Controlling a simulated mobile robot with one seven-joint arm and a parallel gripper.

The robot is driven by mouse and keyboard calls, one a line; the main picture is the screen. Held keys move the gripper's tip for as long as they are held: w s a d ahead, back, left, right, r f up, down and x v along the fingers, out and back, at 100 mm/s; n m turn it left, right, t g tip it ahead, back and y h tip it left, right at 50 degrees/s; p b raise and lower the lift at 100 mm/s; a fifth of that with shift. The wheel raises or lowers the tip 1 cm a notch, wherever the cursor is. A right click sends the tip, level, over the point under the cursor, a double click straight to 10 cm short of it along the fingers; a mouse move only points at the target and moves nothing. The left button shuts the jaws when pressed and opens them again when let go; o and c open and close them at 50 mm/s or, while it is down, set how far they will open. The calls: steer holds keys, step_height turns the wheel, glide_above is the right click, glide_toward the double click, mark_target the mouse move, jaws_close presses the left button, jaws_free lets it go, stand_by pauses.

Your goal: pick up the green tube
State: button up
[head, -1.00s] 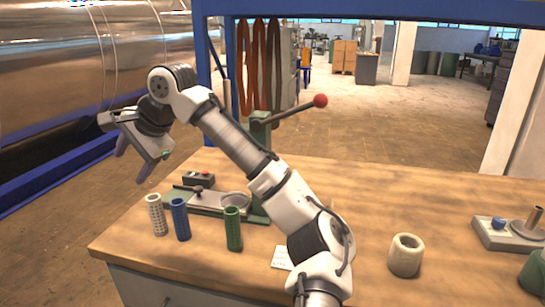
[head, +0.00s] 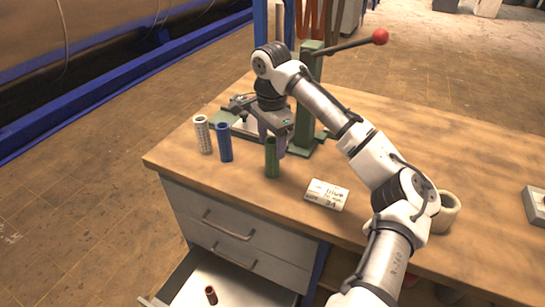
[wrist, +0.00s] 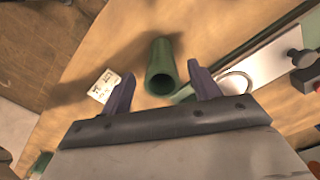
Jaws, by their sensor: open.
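The green tube (head: 271,158) stands upright on the wooden workbench (head: 310,160), right of a blue tube (head: 224,143) and a white tube (head: 203,134). My gripper (head: 272,140) is just behind and above the green tube in the head view, pointing down. In the wrist view, the open fingers (wrist: 160,90) lie to either side of the green tube (wrist: 160,62), whose hollow end faces the camera. The tube appears between them but slightly beyond the fingertips. I cannot tell any contact.
A green lever press (head: 308,90) with a red-knobbed handle stands close behind my gripper. A white label card (head: 326,194) lies right of the green tube. A beige ring-shaped piece (head: 447,211) stands farther right. An open drawer (head: 240,290) below holds a small red-brown tube (head: 211,295).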

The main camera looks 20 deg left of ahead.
mark_target(272, 154)
steer(key=shift+w+f+p, duration=0.15)
steer(key=shift+f+p, duration=0.6)
steer(key=shift+f, duration=1.85)
steer(key=c, duration=1)
steer(key=shift+c, duration=0.2)
steer(key=shift+r, duration=0.1)
step_height(272, 154, up, 20)
steer(key=shift+f+b, duration=0.1)
steer(key=shift+b, duration=0.55)
